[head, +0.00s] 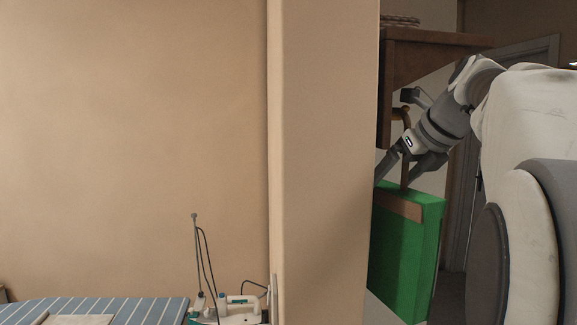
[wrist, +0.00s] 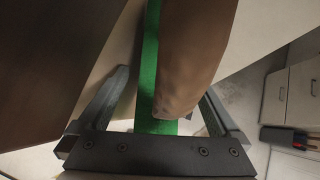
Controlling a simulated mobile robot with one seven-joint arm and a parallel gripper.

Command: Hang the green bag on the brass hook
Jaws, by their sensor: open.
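The green bag (head: 405,255) is upright at the right of the head view, partly hidden by the pillar, with a tan band along its top. Its brown strap (head: 404,172) rises toward the brass hook (head: 402,112) beneath a wooden shelf. The arm partly covers this meeting point, so I cannot tell whether the strap rests on the hook. My gripper (head: 397,176) is open just above the bag, its fingers around the strap. In the wrist view, the brown strap (wrist: 190,60) and the green bag (wrist: 149,75) show between the spread fingers (wrist: 163,88).
A wide beige pillar (head: 322,160) stands left of the bag. The wooden shelf (head: 425,55) overhangs the hook, with a woven item on top. A striped ironing board (head: 110,312) and an iron (head: 237,309) are at lower left. A door frame is behind my arm.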

